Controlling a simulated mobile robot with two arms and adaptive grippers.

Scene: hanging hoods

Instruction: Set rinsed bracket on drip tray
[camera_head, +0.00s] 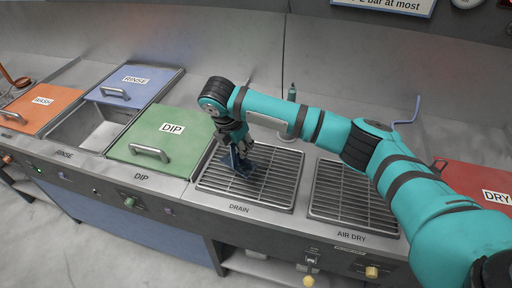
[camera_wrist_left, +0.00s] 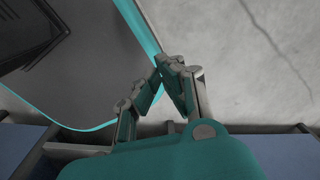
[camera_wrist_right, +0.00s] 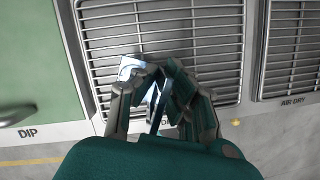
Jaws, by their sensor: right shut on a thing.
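The bracket (camera_head: 240,164) is a small dark blue metal piece at the left part of the slatted drip tray labelled DRAIN (camera_head: 272,190). My right gripper (camera_head: 233,140) points down and is shut on it. In the right wrist view the bracket (camera_wrist_right: 130,70) looks shiny and pale blue between and beside the fingers (camera_wrist_right: 160,76), over the tray's slats (camera_wrist_right: 215,45). I cannot tell whether it touches the slats. My left gripper (camera_wrist_left: 166,72) is empty, its fingertips together, over the floor beside the counter; it is out of the head view.
A green DIP lid (camera_head: 165,135) is closed left of the tray. Farther left are an open rinse basin (camera_head: 100,135), a blue RINSE lid (camera_head: 135,83) and an orange WASH lid (camera_head: 42,108). An empty AIR DRY rack (camera_head: 345,200) lies right, with a red DRY lid (camera_head: 475,180) beyond.

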